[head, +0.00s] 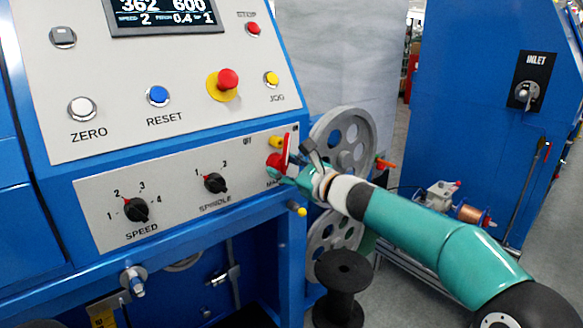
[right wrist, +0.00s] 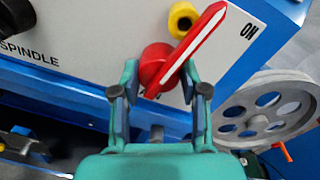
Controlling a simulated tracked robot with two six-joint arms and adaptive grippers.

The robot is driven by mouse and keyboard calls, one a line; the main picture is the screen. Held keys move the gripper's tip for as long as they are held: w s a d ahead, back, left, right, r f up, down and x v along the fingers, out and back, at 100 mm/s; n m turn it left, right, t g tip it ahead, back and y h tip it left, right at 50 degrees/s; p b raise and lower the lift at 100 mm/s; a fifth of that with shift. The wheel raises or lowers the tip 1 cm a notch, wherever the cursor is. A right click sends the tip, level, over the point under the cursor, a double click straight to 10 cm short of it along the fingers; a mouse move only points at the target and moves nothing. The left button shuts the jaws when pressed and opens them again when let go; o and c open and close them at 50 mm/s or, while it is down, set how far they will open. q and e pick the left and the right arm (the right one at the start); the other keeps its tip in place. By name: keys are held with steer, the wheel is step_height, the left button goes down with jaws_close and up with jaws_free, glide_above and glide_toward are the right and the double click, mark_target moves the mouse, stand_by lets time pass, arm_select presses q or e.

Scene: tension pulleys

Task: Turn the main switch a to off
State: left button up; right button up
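The main switch (head: 275,160) is a red rotary knob with a long red handle bearing a white line, at the right end of the lower control panel (head: 190,190). In the head view its handle points up. In the right wrist view the handle (right wrist: 197,45) slants up and right, toward the side of the ON label (right wrist: 249,31). My right gripper (right wrist: 160,80) is open, its fingertips on either side of the red knob, with small gaps visible. In the head view the right gripper (head: 287,172) partly covers the MAIN label. My left gripper is not in view.
The SPINDLE (head: 215,183) and SPEED (head: 136,209) knobs are to the left. Grey pulley wheels (head: 343,140) stand just right of the panel. A black spool (head: 341,285) is below.

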steer(key=o, duration=0.4)
steer(key=shift+w, duration=0.2)
steer(key=shift+o, duration=0.2)
steer(key=shift+s, duration=0.1)
steer(key=v, duration=1.2)
steer(key=shift+f, duration=0.15)
steer(key=shift+c, duration=0.2)
